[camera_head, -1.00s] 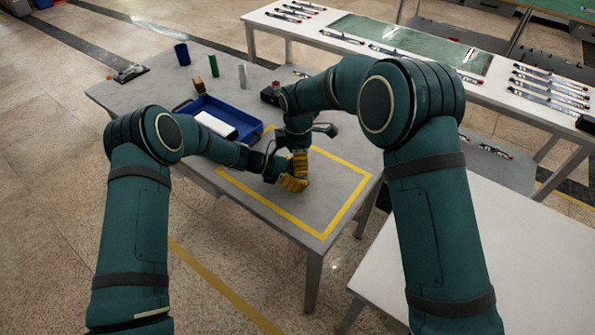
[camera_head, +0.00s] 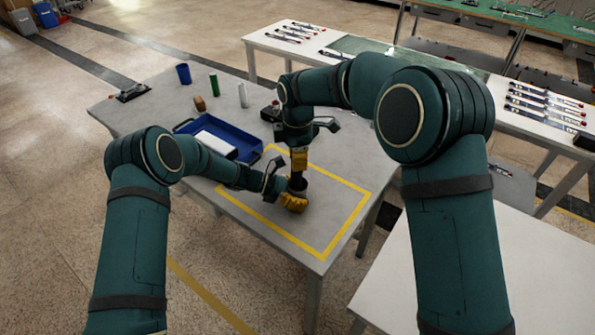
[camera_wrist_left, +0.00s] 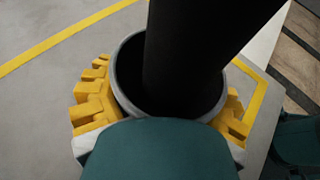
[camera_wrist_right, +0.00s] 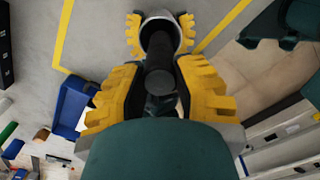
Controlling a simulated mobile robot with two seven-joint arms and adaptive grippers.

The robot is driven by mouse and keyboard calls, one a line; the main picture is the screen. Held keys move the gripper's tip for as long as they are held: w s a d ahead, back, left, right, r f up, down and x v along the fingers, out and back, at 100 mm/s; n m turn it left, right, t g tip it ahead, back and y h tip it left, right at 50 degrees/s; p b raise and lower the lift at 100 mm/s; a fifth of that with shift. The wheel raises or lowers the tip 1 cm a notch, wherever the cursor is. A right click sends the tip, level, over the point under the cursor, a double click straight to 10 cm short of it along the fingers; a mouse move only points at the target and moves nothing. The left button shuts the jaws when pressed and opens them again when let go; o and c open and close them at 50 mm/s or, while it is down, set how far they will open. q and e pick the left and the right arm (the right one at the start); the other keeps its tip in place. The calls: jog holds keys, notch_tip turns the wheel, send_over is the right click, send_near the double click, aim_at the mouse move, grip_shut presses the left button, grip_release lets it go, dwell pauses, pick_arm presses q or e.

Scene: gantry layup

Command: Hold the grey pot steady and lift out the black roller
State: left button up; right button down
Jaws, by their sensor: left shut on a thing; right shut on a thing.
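The grey pot (camera_wrist_left: 127,72) stands on the table inside the yellow-taped square, with my left gripper (camera_wrist_left: 165,110) shut around it. In the head view my left gripper (camera_head: 293,200) is low over the table. The black roller (camera_wrist_left: 190,55) rises out of the pot's mouth and leans a little in the left wrist view. My right gripper (camera_wrist_right: 160,95) is shut on the roller's upper part, straight above the pot. The right wrist view shows the roller (camera_wrist_right: 159,80) running down to the pot (camera_wrist_right: 172,24). The roller's lower end is hidden.
A blue tray (camera_head: 247,150) with a white block (camera_head: 210,143) lies left of the square. Behind it stand a blue cup (camera_head: 183,74), a green cylinder (camera_head: 214,85), a grey cylinder (camera_head: 243,95) and a brown block (camera_head: 199,104). The front of the taped square is clear.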

jog(key=shift+r, duration=1.3)
pick_arm(q)
jog(key=o, duration=1.3)
jog(key=v, duration=1.2)
jog(key=shift+a, duration=0.1)
jog(key=shift+f, duration=0.1)
pick_arm(e)
jog(key=shift+s+f, duration=0.1)
